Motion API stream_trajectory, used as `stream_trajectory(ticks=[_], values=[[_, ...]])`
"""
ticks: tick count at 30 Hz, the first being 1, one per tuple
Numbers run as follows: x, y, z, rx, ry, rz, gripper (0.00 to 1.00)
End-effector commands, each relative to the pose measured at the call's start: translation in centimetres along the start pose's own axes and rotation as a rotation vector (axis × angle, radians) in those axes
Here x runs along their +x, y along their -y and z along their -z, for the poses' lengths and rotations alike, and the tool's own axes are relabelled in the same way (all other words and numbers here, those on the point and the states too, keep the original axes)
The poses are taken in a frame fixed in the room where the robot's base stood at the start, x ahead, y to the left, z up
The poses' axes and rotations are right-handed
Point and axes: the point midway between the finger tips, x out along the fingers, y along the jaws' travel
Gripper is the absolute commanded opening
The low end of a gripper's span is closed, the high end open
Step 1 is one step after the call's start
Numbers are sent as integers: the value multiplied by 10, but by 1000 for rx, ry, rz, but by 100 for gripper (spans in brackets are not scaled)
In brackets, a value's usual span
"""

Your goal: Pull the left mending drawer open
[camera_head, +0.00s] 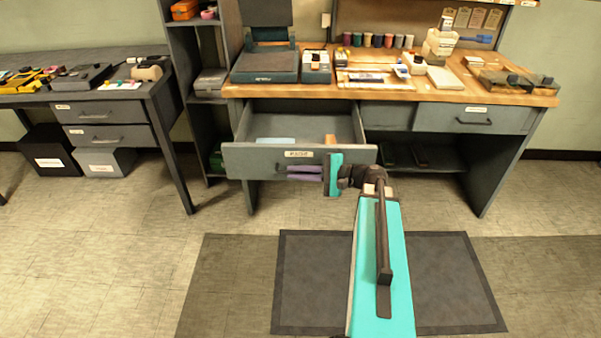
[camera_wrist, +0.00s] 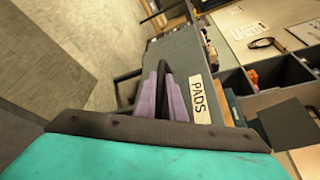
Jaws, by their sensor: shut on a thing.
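The left drawer (camera_head: 240,160) of the wooden-topped workbench is grey and stands well out from the bench, its inside showing. A pale blue item lies in it near the front, with a small orange-tan item by the front's top edge. Its front also shows in the wrist view (camera_wrist: 185,62), with a white label reading PADS (camera_wrist: 199,99). My gripper (camera_head: 303,173) is at the drawer front, just below the label. In the wrist view its purple fingers (camera_wrist: 162,97) are shut on the dark handle (camera_wrist: 161,74), which they partly hide.
The bench's right drawer (camera_head: 440,118) is shut. The worktop (camera_head: 440,94) carries thread spools, a sewing machine and trays. A dark table (camera_head: 130,97) with shut drawers stands at left, beside a narrow shelf unit (camera_head: 180,50). A dark mat (camera_head: 310,290) lies on open floor in front.

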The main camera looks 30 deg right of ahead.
Motion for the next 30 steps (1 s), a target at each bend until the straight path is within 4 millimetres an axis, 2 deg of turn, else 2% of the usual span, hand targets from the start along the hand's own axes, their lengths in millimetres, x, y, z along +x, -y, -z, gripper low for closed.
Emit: stream_trajectory(ticks=[2, 3, 6, 20, 30], values=[[1, 1, -2, 0, 8, 1, 0], [0, 1, -2, 0, 8, 1, 13], [-2, 1, -1, 1, 5, 2, 28], [-8, 1, 2, 2, -1, 4, 28], [-42, 1, 2, 2, -2, 5, 28]])
